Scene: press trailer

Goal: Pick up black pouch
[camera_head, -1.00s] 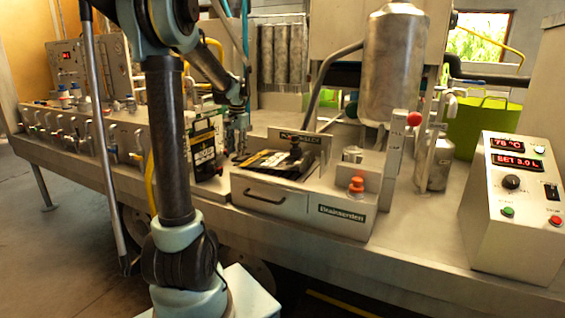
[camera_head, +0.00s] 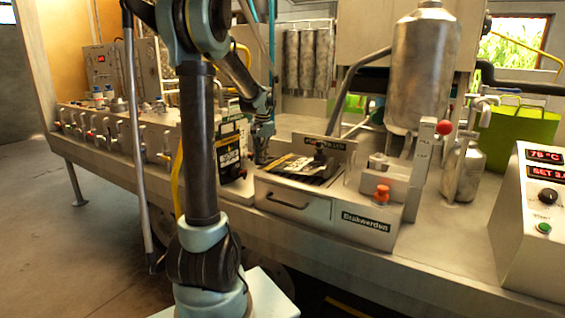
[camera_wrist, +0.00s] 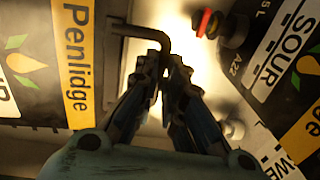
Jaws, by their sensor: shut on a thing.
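A black pouch (camera_head: 230,148) with a pale label stands upright on the deck, left of the press box. Another black pouch (camera_head: 303,166) with a white and yellow label lies on top of the box. My gripper (camera_head: 263,156) points down between the two pouches. In the wrist view, my gripper (camera_wrist: 168,78) has its fingers close together around the end of a grey bent handle (camera_wrist: 150,32). A black pouch marked Penlidge (camera_wrist: 72,62) is at the left. A black pouch marked SOUR (camera_wrist: 292,55) is at the right. Neither is between the fingers.
The press box (camera_head: 325,212) has a drawer handle and an orange knob (camera_head: 382,192). A metal tank (camera_head: 424,70) stands behind it. A control box (camera_head: 535,225) is at the right. Taps (camera_head: 110,130) line the left side. Bare deck (camera_head: 440,235) lies between the boxes.

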